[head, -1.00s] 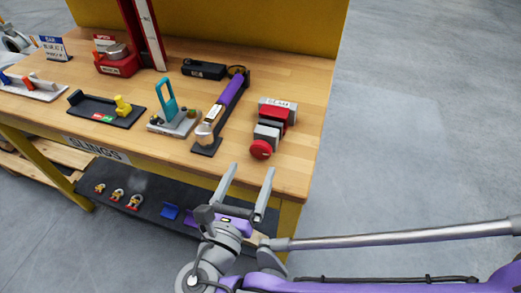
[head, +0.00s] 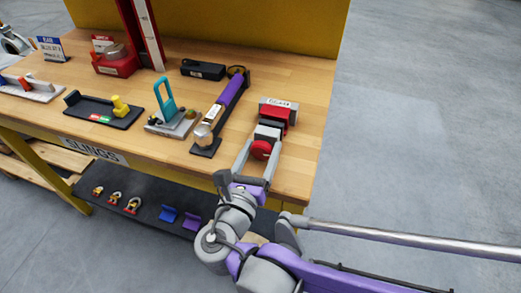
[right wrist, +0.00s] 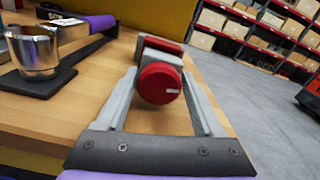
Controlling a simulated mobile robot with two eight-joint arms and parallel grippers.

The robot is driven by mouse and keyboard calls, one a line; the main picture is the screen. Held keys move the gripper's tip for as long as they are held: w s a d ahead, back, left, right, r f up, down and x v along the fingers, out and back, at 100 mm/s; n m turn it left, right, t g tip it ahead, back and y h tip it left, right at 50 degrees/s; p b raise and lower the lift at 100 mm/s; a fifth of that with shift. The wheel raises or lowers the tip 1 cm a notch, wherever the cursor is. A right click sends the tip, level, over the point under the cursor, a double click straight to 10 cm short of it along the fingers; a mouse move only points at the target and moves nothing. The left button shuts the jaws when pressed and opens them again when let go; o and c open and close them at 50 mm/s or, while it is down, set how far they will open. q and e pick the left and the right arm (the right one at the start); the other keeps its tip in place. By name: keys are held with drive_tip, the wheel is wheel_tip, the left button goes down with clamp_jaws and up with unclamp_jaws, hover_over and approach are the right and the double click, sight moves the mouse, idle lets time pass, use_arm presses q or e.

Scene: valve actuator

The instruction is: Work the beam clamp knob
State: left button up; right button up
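The beam clamp (head: 270,122) is a red and grey block with a label plate, near the right end of the wooden table. Its round red knob (head: 261,149) faces the table's front edge. My right gripper (head: 262,146) is open, with one finger on each side of the knob. In the right wrist view the knob (right wrist: 160,83) sits between the two fingers, and a gap seems to show on the right side. Whether either finger touches it, I cannot tell. My left gripper is not in view.
Left of the clamp stands a purple-handled tool on a black base (head: 205,150) with a metal cup. A teal-handled fixture (head: 164,105) and a black tray (head: 100,112) are further left. A lower shelf (head: 140,185) holds shackles. The floor to the right is clear.

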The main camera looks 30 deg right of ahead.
drive_tip(key=c, duration=0.9)
drive_tip(key=shift+r+m+p, duration=0.15)
drive_tip(key=shift+m+p, duration=0.95)
drive_tip(key=shift+m, duration=0.3)
drive_tip(key=o, duration=1.4)
drive_tip(key=shift+c, duration=0.2)
drive_tip(key=p+v, duration=0.1)
drive_tip(key=v, duration=0.9)
drive_tip(key=shift+s+a, duration=0.25)
drive_tip(key=shift+s, duration=0.1)
